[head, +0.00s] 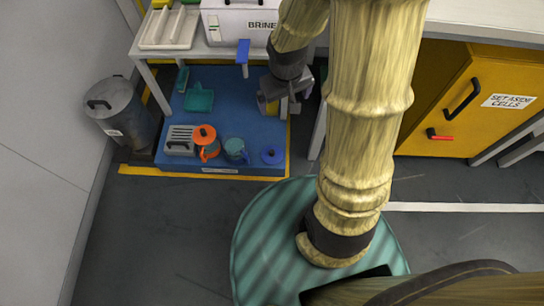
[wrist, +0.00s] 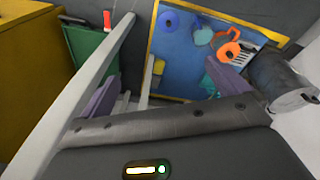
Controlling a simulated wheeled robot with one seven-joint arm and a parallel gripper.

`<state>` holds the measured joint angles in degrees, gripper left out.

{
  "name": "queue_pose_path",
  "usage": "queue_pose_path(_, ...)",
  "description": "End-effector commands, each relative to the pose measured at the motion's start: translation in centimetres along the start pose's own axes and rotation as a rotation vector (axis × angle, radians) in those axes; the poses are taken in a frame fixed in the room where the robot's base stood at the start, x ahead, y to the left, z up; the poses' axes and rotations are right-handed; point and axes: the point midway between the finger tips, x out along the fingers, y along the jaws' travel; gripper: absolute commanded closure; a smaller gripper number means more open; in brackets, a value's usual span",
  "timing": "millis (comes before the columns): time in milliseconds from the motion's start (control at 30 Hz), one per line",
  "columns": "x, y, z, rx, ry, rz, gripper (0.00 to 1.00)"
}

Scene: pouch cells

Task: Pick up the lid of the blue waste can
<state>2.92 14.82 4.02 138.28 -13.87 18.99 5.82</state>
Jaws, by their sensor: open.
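A small round blue lid (head: 272,156) with a darker centre lies flat on the blue mat (head: 215,118), near its front right corner. It also shows in the wrist view (wrist: 170,20), at the top. A blue can-like vessel (head: 236,150) with a handle stands just left of it, also seen in the wrist view (wrist: 203,36). My gripper (head: 284,104) is open over the mat's right side, behind the lid and apart from it. Its two purple-grey fingers frame an empty gap in the wrist view (wrist: 165,88).
An orange vessel (head: 205,142), a grey slotted box (head: 180,141) and a teal dustpan (head: 199,99) are on the mat. A large grey can (head: 125,112) stands left. The bench (head: 158,52) overhangs the back. A yellow cabinet (head: 470,100) stands right.

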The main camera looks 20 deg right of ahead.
Motion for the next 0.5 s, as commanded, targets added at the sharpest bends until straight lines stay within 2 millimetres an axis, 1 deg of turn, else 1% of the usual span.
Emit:
queue_pose_path(33,2.9,0.1,-0.6,-0.029,-0.023,0.002,0.0)
queue_pose_path(167,8.2,0.1,-2.3,-0.103,-0.059,0.003,0.0)
queue_pose_path(200,9.9,0.1,-2.8,-0.124,-0.068,0.0,0.0)
queue_pose_path(267,12.5,-0.1,-3.3,-0.157,-0.081,-0.006,0.0)
queue_pose_path(300,14.3,-0.2,-3.7,-0.176,-0.088,-0.011,0.0)
queue_pose_path(367,17.0,-0.4,-4.1,-0.206,-0.099,-0.021,0.0)
queue_pose_path(400,18.9,-0.6,-4.4,-0.225,-0.106,-0.03,0.0)
queue_pose_path(467,21.7,-0.9,-4.6,-0.252,-0.114,-0.043,0.0)
queue_pose_path(500,23.5,-1.2,-4.8,-0.268,-0.118,-0.053,0.0)
